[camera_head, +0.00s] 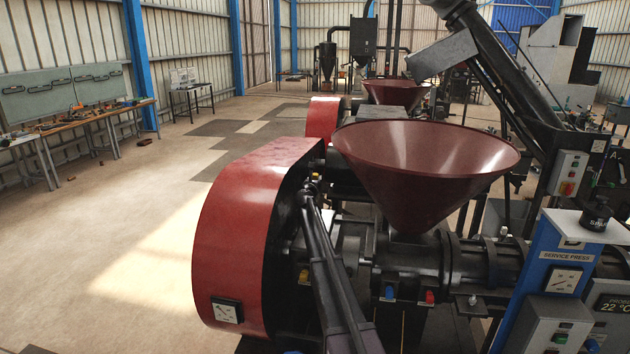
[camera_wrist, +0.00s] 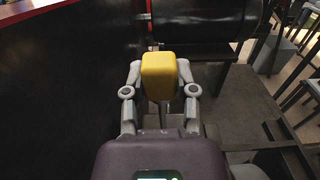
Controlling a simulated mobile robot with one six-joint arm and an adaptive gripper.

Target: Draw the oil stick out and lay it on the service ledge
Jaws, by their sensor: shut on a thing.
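A yellow block-shaped handle (camera_wrist: 160,72), which looks like the top of the oil stick, is between the two grey fingers of my gripper (camera_wrist: 159,84) in the wrist view. The fingers are shut on it from both sides.
A large red hopper (camera_head: 425,165) rises above the black press barrel (camera_head: 485,265) right of my arm. Blue (camera_head: 389,292) and red (camera_head: 429,297) fittings sit below it. A dark wall and a black cylinder (camera_wrist: 205,22) are close around my gripper. Open floor lies left.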

